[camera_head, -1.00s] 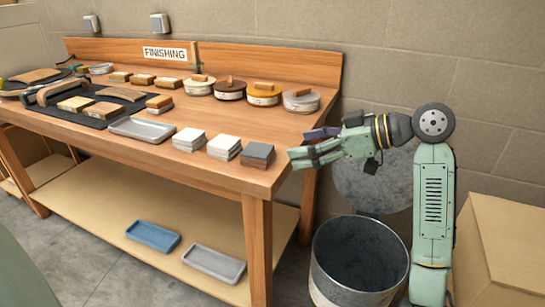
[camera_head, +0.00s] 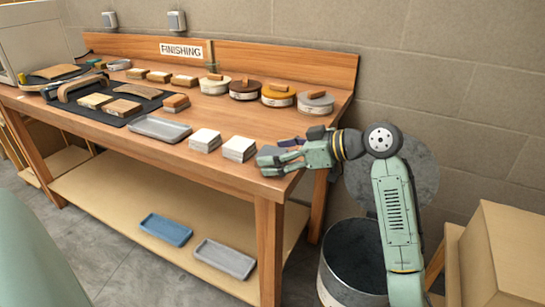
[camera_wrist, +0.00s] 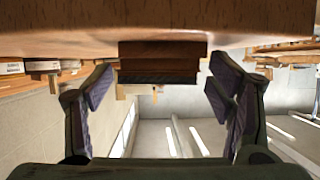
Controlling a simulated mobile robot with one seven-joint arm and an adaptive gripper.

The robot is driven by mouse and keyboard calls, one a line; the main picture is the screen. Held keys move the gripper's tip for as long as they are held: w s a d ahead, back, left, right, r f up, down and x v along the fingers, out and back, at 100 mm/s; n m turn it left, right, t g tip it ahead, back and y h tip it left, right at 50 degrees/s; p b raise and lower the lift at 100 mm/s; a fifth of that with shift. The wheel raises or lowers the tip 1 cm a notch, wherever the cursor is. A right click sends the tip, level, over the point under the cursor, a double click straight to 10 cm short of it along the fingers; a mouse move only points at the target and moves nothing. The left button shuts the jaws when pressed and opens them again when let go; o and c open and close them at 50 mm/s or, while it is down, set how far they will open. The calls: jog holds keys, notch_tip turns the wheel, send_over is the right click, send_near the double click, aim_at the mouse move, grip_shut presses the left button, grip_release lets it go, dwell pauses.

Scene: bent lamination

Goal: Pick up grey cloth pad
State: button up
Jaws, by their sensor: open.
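The grey cloth pad (camera_head: 268,153) sits at the front right corner of the wooden bench, to the right of two white pad stacks. My gripper (camera_head: 279,161) is at that corner and partly covers the pad in the head view. In the wrist view, which looks upside down, the pad (camera_wrist: 158,77) shows as a dark grey layer with brown layers against the bench top. My gripper (camera_wrist: 162,66) is open there, with one finger on each side of the pad and gaps between.
The bench (camera_head: 170,160) holds white pad stacks (camera_head: 238,149), a grey tray (camera_head: 160,128), and round tins (camera_head: 315,103) along the back. A metal bin (camera_head: 352,265) stands below my arm. A cardboard box (camera_head: 505,250) stands at the right.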

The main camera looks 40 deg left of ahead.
jog(key=shift+c, duration=0.4)
jog(key=c, duration=1)
jog(key=shift+r, duration=0.1)
